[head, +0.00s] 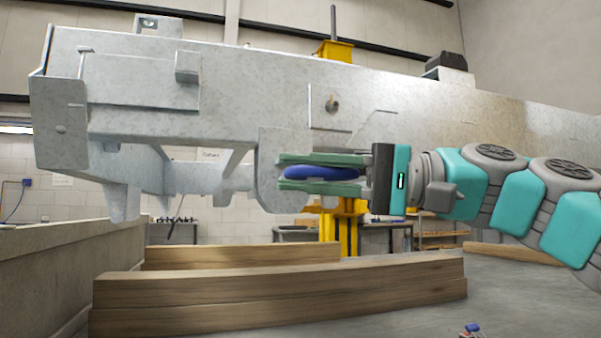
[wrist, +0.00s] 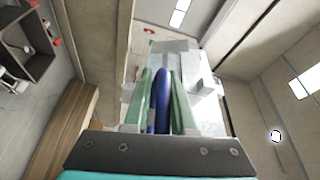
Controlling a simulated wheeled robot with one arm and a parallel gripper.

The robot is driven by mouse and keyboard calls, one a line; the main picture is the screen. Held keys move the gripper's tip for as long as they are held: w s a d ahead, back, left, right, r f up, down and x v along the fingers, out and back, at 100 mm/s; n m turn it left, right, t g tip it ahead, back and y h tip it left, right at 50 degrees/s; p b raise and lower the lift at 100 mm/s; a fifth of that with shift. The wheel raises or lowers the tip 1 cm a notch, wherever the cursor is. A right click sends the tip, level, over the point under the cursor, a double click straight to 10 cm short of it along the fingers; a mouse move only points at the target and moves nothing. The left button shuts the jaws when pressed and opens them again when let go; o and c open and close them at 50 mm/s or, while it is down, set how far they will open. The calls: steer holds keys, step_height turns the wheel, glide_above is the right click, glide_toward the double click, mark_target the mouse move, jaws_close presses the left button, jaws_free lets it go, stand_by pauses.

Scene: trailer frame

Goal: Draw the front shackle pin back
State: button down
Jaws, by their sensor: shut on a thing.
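The trailer frame (head: 230,75) is a large grey galvanised metal body across the head view. A blue rounded piece (head: 320,173), seemingly the handle of the shackle pin, is at a rounded bracket (head: 268,140) on the frame's lower side. My gripper (head: 284,172) comes in from the right, with one green finger above the blue piece and one below, shut on it. In the wrist view the blue piece (wrist: 162,105) runs lengthwise between the two green fingers. The pin's shaft cannot be made out, and the fingers hide part of the blue piece.
Stacked timber beams (head: 280,295) lie on the floor below the frame. A yellow stand (head: 341,232) is under the frame behind my gripper. A concrete ledge (head: 70,265) is at the left.

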mark_target(338, 171)
steer(key=shift+s+d+r, duration=0.15)
steer(key=shift+r, duration=0.3)
steer(key=c, duration=1.1)
jaws_free()
steer(key=shift+o, duration=1.3)
steer(key=shift+f, duration=0.2)
steer(key=d, duration=0.7)
steer(key=shift+s+d+f, duration=0.35)
steer(key=shift+s, duration=0.05)
